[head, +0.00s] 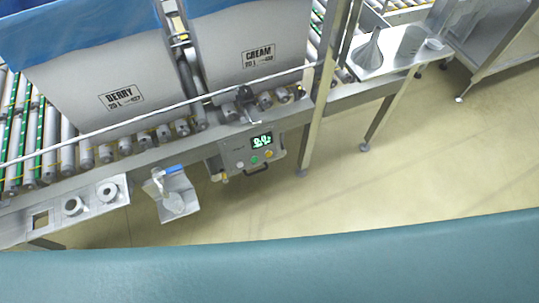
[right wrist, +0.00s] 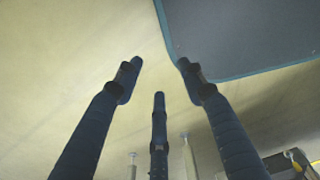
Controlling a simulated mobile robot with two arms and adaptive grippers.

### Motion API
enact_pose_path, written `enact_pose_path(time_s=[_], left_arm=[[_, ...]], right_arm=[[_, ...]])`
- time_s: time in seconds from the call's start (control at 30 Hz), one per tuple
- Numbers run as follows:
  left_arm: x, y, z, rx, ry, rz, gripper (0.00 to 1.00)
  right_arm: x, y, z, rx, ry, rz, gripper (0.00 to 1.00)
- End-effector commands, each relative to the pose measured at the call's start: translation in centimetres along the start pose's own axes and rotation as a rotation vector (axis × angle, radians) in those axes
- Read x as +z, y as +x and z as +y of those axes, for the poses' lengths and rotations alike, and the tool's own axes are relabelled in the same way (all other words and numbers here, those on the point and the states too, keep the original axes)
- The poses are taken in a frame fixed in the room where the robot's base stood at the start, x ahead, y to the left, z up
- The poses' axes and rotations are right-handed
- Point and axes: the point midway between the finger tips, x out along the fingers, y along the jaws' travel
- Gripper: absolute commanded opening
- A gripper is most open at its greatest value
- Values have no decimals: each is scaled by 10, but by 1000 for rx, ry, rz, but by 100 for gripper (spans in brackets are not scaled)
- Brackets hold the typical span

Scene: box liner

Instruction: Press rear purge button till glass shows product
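A grey control box (head: 232,152) with a lit green digit display (head: 262,141) hangs under the conveyor rail in the head view. Below the display are a green button (head: 254,160), an orange button (head: 268,153) and a pale button (head: 240,165). No label lets me tell which is the purge button. A small metal shelf (head: 183,203) left of the box carries a clear vessel, perhaps the glass, and a blue-handled item (head: 168,171); the vessel's contents are unclear. My right gripper (right wrist: 158,66) has its dark fingers spread and empty, above pale floor. My left gripper is not visible.
A metal plate with round fittings (head: 75,207) is at lower left. A side table (head: 385,60) holds cone-shaped pieces. Floor between the panel and my teal front edge is clear.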

Motion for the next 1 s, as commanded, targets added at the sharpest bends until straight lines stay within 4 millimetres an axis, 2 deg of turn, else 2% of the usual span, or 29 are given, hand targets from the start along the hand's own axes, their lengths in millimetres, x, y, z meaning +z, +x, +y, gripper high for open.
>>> enact_pose_path(time_s=[0.03, 0.17, 1.0], left_arm=[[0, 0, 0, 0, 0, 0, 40], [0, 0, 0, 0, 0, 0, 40], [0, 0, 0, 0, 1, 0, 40]], right_arm=[[0, 0, 0, 0, 0, 0, 26], [0, 0, 0, 0, 0, 0, 0], [0, 0, 0, 0, 0, -1, 0]])
